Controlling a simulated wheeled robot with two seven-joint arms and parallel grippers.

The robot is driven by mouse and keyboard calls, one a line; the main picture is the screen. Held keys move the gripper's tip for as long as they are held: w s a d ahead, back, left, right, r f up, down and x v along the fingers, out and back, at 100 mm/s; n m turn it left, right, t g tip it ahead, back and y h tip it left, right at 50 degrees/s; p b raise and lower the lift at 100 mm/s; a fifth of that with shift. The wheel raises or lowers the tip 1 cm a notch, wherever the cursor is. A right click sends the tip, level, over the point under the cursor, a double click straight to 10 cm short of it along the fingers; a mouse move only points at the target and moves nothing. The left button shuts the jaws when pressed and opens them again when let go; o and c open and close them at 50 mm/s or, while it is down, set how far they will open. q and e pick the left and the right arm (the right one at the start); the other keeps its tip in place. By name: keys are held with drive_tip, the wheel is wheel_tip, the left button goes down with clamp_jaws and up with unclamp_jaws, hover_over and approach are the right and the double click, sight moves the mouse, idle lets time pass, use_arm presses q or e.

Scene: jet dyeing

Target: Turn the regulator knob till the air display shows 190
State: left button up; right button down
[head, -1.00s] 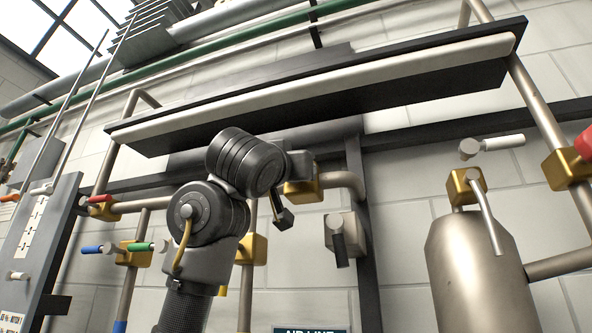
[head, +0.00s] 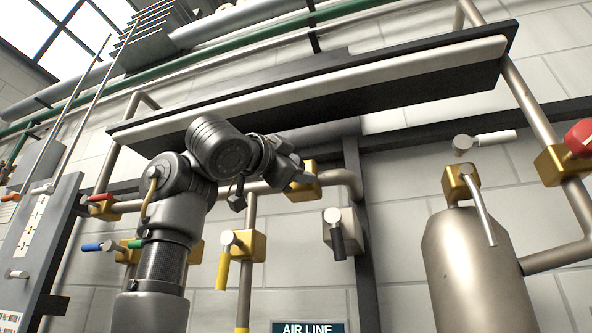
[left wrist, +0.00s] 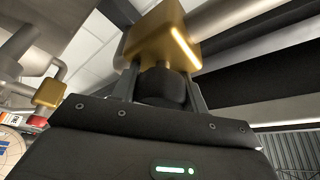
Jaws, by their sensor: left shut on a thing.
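The regulator is a brass block (head: 304,182) on the pipe under the dark shelf, just left of the pipe's bend. In the left wrist view, the brass block (left wrist: 165,36) has a black knob (left wrist: 162,86) below it. My left gripper (left wrist: 164,90) has one finger on each side of this knob and is shut on it. In the head view my left gripper (head: 300,175) is at the block, and the knob is hidden behind it. No readable air display number shows. My right gripper is out of view.
The dark shelf (head: 320,95) hangs just above my left arm. A yellow-handled valve (head: 222,268), a black-handled valve (head: 337,238) and a steel tank (head: 470,270) are nearby. An AIR LINE sign (head: 308,327) is cut off at the bottom edge.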

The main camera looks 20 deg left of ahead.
use_arm(q)
drive_tip(key=shift+m+g+h, duration=0.4)
drive_tip(key=shift+m+g, duration=0.2)
drive_tip(key=shift+m, duration=1.1)
drive_tip(key=o, duration=1)
drive_tip(key=shift+f, duration=0.1)
